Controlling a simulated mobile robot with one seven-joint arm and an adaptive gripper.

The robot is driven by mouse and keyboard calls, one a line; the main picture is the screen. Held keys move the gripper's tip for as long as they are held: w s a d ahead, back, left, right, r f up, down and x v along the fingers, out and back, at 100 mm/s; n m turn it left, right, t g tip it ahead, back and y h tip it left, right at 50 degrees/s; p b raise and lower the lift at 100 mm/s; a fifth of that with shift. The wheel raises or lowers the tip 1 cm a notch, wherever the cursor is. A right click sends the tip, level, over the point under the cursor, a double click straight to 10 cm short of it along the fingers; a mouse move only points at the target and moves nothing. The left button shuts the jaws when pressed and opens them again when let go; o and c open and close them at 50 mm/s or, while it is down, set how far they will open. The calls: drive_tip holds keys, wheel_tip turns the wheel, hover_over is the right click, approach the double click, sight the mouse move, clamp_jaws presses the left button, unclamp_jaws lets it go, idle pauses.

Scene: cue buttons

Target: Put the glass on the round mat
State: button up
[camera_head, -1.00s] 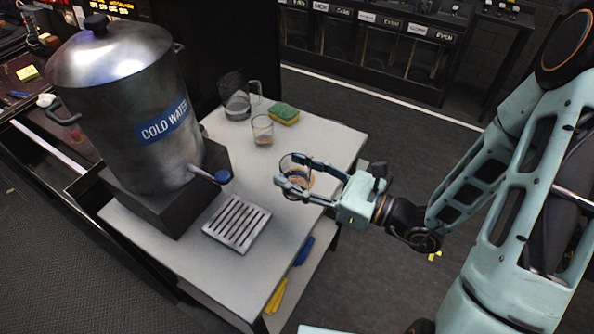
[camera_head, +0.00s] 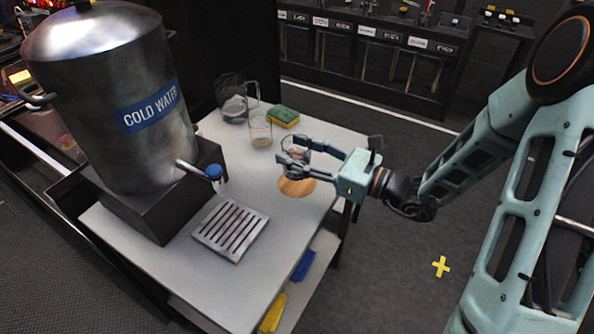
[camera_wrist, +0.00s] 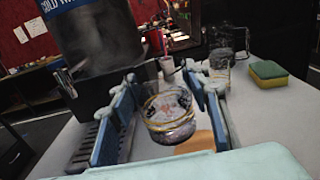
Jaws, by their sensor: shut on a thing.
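My gripper (camera_head: 290,162) is shut on a clear glass (camera_wrist: 170,120) and holds it roughly upright between its fingers. In the head view the glass (camera_head: 297,148) is partly hidden by the fingers. The round mat (camera_head: 297,188) is tan and lies on the white table, just below the gripper in the picture.
A second glass (camera_head: 260,131), a clear jug (camera_head: 237,104) and a green-yellow sponge (camera_head: 283,117) stand at the table's back. A metal drip grate (camera_head: 231,230) and a large COLD WATER dispenser (camera_head: 110,100) with a blue-tipped tap (camera_head: 213,172) are at left.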

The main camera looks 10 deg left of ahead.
drive_tip(key=w+f+b, duration=0.1)
drive_tip(key=f+b, duration=0.1)
drive_tip(key=w+f+b, duration=0.1)
drive_tip(key=f+b, duration=0.1)
drive_tip(key=f, duration=0.1)
drive_tip(key=w+f+b, duration=0.1)
drive_tip(key=w+f, duration=0.1)
drive_tip(key=f, duration=0.1)
drive_tip(key=shift+a+b, duration=0.35)
drive_tip(key=shift+b, duration=0.05)
drive_tip(key=shift+f, duration=0.2)
drive_tip(key=o, duration=1.5)
drive_tip(key=shift+c, duration=0.2)
drive_tip(key=shift+r, duration=0.1)
drive_tip(key=shift+d, duration=0.2)
drive_tip(key=v, duration=1.1)
drive_tip(key=shift+s+d+p, duration=0.25)
drive_tip(key=shift+d+p, duration=0.05)
drive_tip(key=shift+p, duration=0.1)
